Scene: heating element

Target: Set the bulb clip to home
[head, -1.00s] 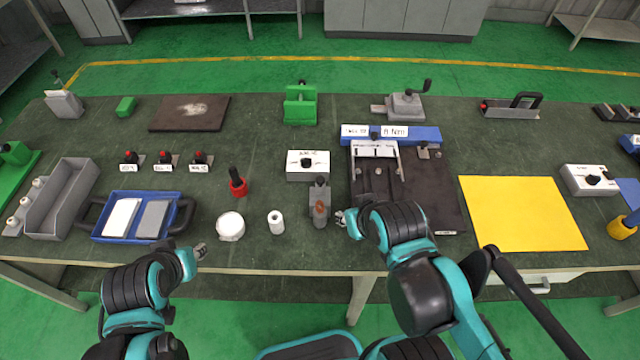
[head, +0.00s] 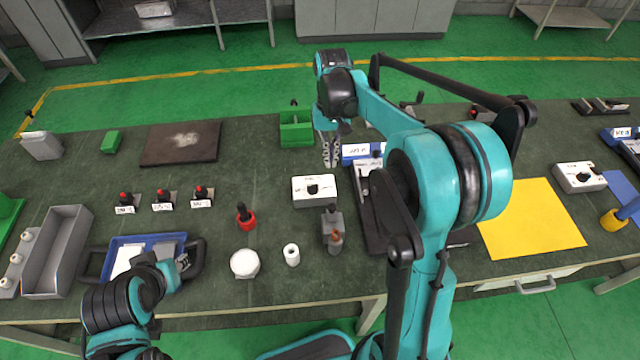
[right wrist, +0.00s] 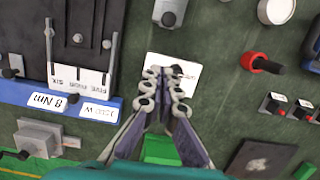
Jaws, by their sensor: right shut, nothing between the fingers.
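I cannot tell for sure which part is the bulb clip. A dark fixture board with a blue bar (head: 350,161) lies right of centre in the head view, mostly hidden by my right arm. My right gripper (head: 331,163) is shut and empty, pointing down beside the bar's left end. In the right wrist view its fingertips (right wrist: 164,76) overlap the white dial box (right wrist: 186,76). My left gripper (head: 184,263) is over the blue tray; its jaws are unclear.
A green holder (head: 297,133) stands just left of my right gripper. A white dial box (head: 314,190) and a grey block with a brown part (head: 333,230) stand nearer. The yellow mat (head: 530,220) lies right. The blue tray (head: 120,246) is at left.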

